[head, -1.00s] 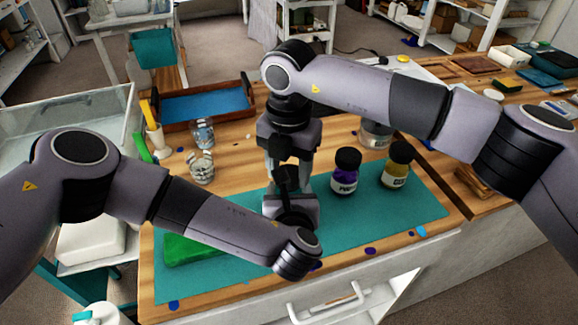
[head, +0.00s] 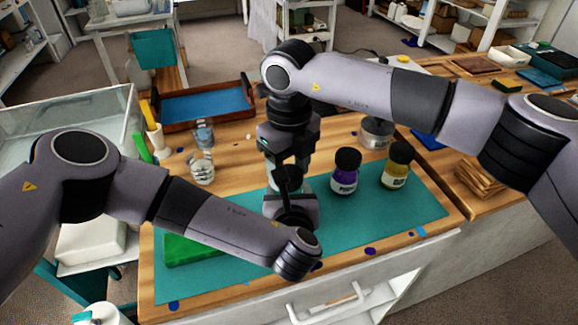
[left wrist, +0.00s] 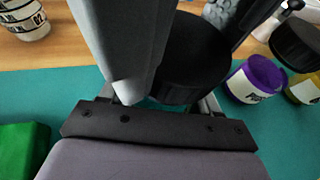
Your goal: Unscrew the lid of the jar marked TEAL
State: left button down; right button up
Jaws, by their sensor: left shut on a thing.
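The jar marked TEAL is mostly hidden between my two grippers at the middle of the teal mat, and its label does not show. In the left wrist view a dark round lid or jar body (left wrist: 190,62) stands between the fingers. My left gripper (head: 288,182) is low over the mat and shut on the jar; it also shows in the left wrist view (left wrist: 160,105). My right gripper (head: 287,158) points down from above at the same spot. Its fingertips are hidden, so its opening cannot be told.
A purple jar (head: 345,172) and a yellow jar (head: 395,166), both black-lidded, stand close on the right of the mat (head: 400,215). A green block (head: 190,249) lies at left. Glass cups (head: 202,168) and a blue-bottomed tray (head: 205,103) are behind.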

jog(key=o, duration=1.2)
jog(key=shift+c, duration=0.2)
jog(key=shift+r, duration=2.3)
jog(key=shift+c, duration=0.3)
jog(key=r+m, duration=0.1)
jog(key=m, duration=0.1)
jog(key=r+m, duration=0.1)
jog(key=m, duration=0.1)
jog(key=shift+m, duration=0.4)
jog(key=m, duration=0.2)
jog(key=r+m, duration=0.1)
jog(key=m, duration=0.1)
jog(key=shift+r, duration=0.1)
jog(key=shift+f, duration=3.9)
